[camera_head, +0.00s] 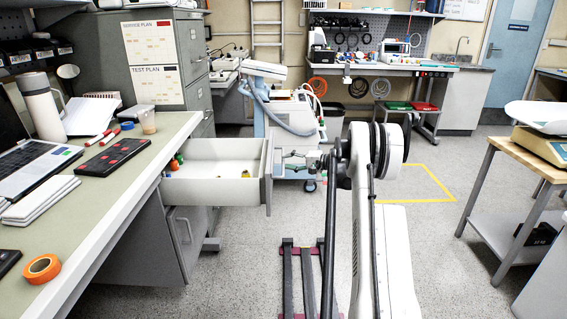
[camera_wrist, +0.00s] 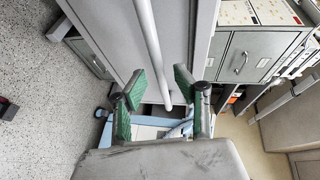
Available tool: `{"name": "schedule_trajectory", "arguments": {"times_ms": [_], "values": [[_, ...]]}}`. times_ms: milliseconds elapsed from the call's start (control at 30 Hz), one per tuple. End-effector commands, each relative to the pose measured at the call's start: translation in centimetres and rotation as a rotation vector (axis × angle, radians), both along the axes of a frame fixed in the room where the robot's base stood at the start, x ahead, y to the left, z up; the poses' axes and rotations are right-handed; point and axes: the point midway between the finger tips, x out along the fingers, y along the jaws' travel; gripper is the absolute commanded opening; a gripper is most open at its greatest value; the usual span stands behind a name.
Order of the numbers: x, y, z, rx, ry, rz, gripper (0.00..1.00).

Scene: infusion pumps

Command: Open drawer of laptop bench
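The laptop bench (camera_head: 120,180) is at the left with its top drawer (camera_head: 215,160) pulled far out. Small yellow, green and red items lie in the drawer. My gripper (camera_head: 294,161) is just outside the drawer front (camera_head: 266,175). In the wrist view, my gripper (camera_wrist: 160,92) has its two green-padded fingers apart. The pale handle bar (camera_wrist: 154,45) of the drawer reaches down between them, with gaps visible on both sides. Contact with the bar is not visible. The handle is hard to make out in the head view.
A laptop (camera_head: 35,165), a white bottle (camera_head: 42,105) and orange tape (camera_head: 42,268) are on the bench top. A filing cabinet (camera_head: 200,70) and a medical cart (camera_head: 295,120) stand behind the drawer. A wooden-topped table (camera_head: 530,150) is at the right. Open floor lies between.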

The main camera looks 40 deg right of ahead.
Motion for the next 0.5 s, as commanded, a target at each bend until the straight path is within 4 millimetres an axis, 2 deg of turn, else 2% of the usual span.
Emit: {"name": "schedule_trajectory", "arguments": {"times_ms": [100, 300, 500], "values": [[-2.3, -1.2, 0.5, 0.000, 0.000, -0.003, 0.29], [-5.6, -2.7, 1.1, 0.000, 0.000, -0.001, 0.29], [-7.6, -3.7, 1.5, 0.000, 0.000, 0.001, 0.29]]}}
